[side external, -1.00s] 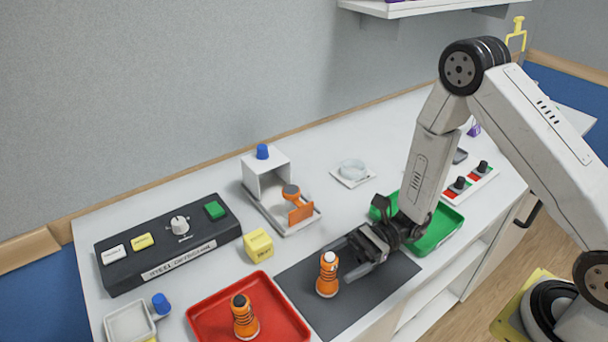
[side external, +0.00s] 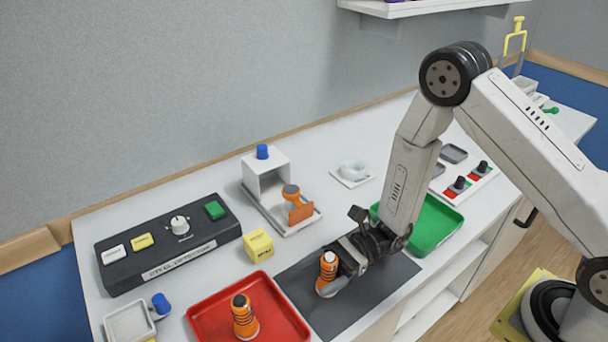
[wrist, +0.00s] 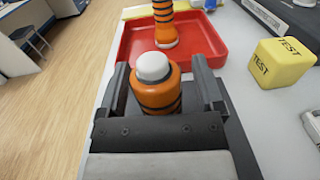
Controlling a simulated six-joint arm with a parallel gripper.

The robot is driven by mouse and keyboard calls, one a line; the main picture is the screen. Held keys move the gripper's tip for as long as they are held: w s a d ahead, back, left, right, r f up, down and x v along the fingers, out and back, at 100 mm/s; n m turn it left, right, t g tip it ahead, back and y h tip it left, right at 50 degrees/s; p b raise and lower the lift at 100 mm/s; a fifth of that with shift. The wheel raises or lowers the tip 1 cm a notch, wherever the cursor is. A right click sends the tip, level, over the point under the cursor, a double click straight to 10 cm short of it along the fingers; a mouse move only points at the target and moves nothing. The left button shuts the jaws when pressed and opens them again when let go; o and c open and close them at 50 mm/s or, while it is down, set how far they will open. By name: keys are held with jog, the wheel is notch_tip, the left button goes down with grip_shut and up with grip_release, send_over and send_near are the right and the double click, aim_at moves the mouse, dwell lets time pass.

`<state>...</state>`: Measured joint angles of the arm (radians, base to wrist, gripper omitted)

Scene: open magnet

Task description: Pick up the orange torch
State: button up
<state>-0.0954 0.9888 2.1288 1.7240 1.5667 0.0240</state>
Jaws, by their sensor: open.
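An orange torch (side external: 327,270) with black bands and a white top stands upright on the dark grey mat (side external: 313,303). My gripper (side external: 332,281) is open, low over the mat, with its fingers around the torch. In the wrist view the torch (wrist: 156,90) is between the two fingers of my gripper (wrist: 162,88), with the left finger close beside it and a small gap at the right. Its lower part is hidden by my gripper. A second orange torch (side external: 244,316), with a black top, stands in the red tray (side external: 277,295); it also shows in the wrist view (wrist: 163,22).
A yellow TEST cube (side external: 258,245) sits behind the mat. A black detector box (side external: 168,250) is at the left. A white stand with an orange-handled part (side external: 299,207) is behind. A green tray (side external: 436,226) lies right of my wrist.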

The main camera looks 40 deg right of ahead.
aim_at(319, 286)
jog(key=shift+c, duration=0.2)
grip_shut()
jog(key=shift+r, duration=0.2)
notch_tip(319, 286, up, 10)
jog(key=shift+f, duration=0.2)
dwell(0.8)
jog(key=shift+w, duration=0.1)
dwell(0.5)
jog(key=w+d+r, duration=0.3)
jog(key=w, duration=0.7)
jog(key=w+d+r, duration=0.2)
jog(key=w+r, duration=0.1)
jog(key=w, duration=0.7)
jog(key=shift+w+d, duration=0.15)
jog(key=shift+d, duration=0.25)
